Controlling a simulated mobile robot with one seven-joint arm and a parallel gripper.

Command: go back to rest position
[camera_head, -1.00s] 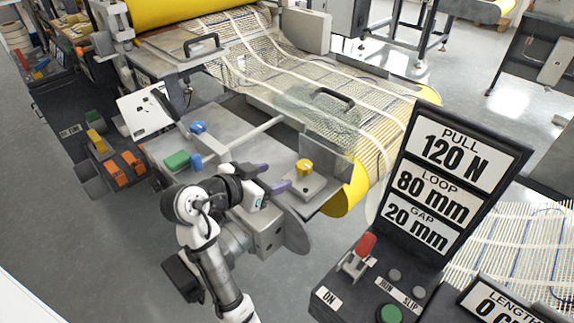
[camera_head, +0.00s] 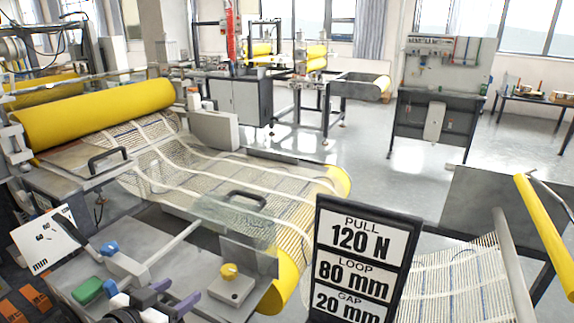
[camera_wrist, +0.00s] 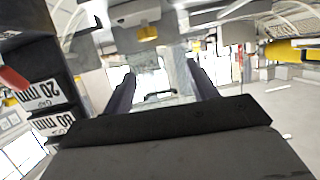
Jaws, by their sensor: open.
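My gripper (camera_head: 168,300) is at the lower left of the head view, with its two purple fingers apart and nothing between them. It also shows in the wrist view (camera_wrist: 162,88), where the dark fingers stand wide apart and the room behind looks upside down. In the head view my gripper is in front of the machine's grey table (camera_head: 185,260), left of the yellow knob (camera_head: 229,271) on its grey block. Most of my arm is cut off by the lower edge.
The sign panel (camera_head: 362,255) reading PULL 120 N stands to the right, close to me. Green (camera_head: 88,290) and blue (camera_head: 109,248) parts sit left of my gripper. Yellow roller (camera_head: 95,108) and mesh (camera_head: 215,190) lie behind. Open floor (camera_head: 400,150) is at the back right.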

